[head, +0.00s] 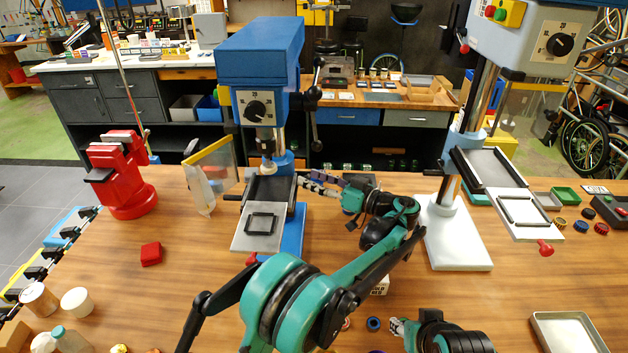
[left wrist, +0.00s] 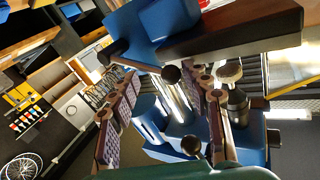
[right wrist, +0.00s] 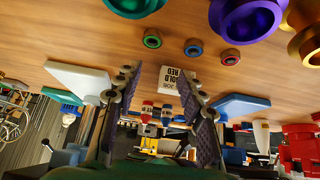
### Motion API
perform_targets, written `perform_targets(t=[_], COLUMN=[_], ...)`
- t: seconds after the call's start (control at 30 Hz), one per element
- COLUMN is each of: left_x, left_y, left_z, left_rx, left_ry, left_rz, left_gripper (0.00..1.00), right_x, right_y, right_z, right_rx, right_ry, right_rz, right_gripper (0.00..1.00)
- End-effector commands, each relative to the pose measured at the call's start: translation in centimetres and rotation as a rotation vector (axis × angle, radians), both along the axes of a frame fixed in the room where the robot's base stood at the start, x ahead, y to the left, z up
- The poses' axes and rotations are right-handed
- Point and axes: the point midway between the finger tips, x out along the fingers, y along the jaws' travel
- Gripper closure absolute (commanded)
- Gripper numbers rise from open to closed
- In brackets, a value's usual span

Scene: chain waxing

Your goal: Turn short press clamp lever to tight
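The short press (head: 262,50) is the blue one left of centre, with a dial on its front and a grey tilting table (head: 257,240) below. My left gripper (head: 302,183) is at the right side of its column, fingers pointing left. In the left wrist view its fingers (left wrist: 165,105) are spread, with the silver column (left wrist: 178,92) and blue press parts beyond. Black round knobs (left wrist: 191,144) show between the fingers; I cannot tell which belongs to the clamp lever, or its position. My right gripper (head: 394,327) is low over the front of the bench; its fingers (right wrist: 165,95) are apart and empty.
A taller grey press (head: 455,215) stands to the right on a white base. A red vise-like stand (head: 125,185) and a red box (head: 151,254) are at left. A white labelled block (right wrist: 172,80) and small coloured rings (right wrist: 193,47) lie near my right gripper. A metal tray (head: 565,335) is front right.

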Motion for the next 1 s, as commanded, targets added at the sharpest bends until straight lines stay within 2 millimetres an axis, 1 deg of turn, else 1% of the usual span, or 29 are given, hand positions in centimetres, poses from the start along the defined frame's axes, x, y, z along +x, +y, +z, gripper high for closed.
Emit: perform_targets(t=[0.03, 0.13, 0.17, 0.43, 0.5, 0.57, 0.7, 0.8, 0.9, 1.0], left_x=[0.0, 0.0, 0.0, 0.0, -0.1, -0.3, -0.9, -1.0, -1.1, -1.1], left_y=[0.0, 0.0, 0.0, 0.0, 0.1, 0.1, 0.1, 0.1, 0.1, 0.1], left_z=[0.0, 0.0, 0.0, -0.1, -0.5, -1.2, -3.3, -4.3, -4.7, -4.7], left_rx=[0.0, 0.0, 0.0, -0.001, -0.001, 0.001, 0.001, 0.0, -0.001, -0.003], left_ry=[0.0, 0.0, 0.0, 0.0, -0.021, -0.075, -0.271, -0.396, -0.471, -0.495], left_rz=[0.0, 0.0, 0.0, 0.001, 0.002, 0.002, 0.004, 0.003, 0.003, 0.003], left_gripper=[0.72, 0.99, 1.0, 1.0, 1.0, 1.0, 1.0, 1.0, 1.0, 1.0], right_x=[0.0, 0.0, 0.0, 0.0, 0.0, 0.0, 0.0, 0.0, 0.0, 0.0], right_y=[0.0, 0.0, 0.0, 0.0, 0.0, 0.0, 0.0, 0.0, 0.0, 0.0], right_z=[0.0, 0.0, 0.0, 0.0, -0.4, -1.1, -3.1, -4.1, -4.5, -4.5], right_rx=[0.0, 0.0, 0.0, 0.0, 0.0, 0.0, 0.0, 0.0, 0.0, 0.0], right_ry=[0.0, 0.0, 0.0, 0.0, 0.0, 0.0, 0.0, 0.0, 0.0, 0.0], right_rz=[0.0, 0.0, 0.0, 0.0, 0.0, 0.0, 0.0, 0.0, 0.0, 0.0], right_gripper=[0.6, 0.6, 0.6, 0.6, 0.6, 0.6, 0.6, 0.6, 0.6, 0.6])
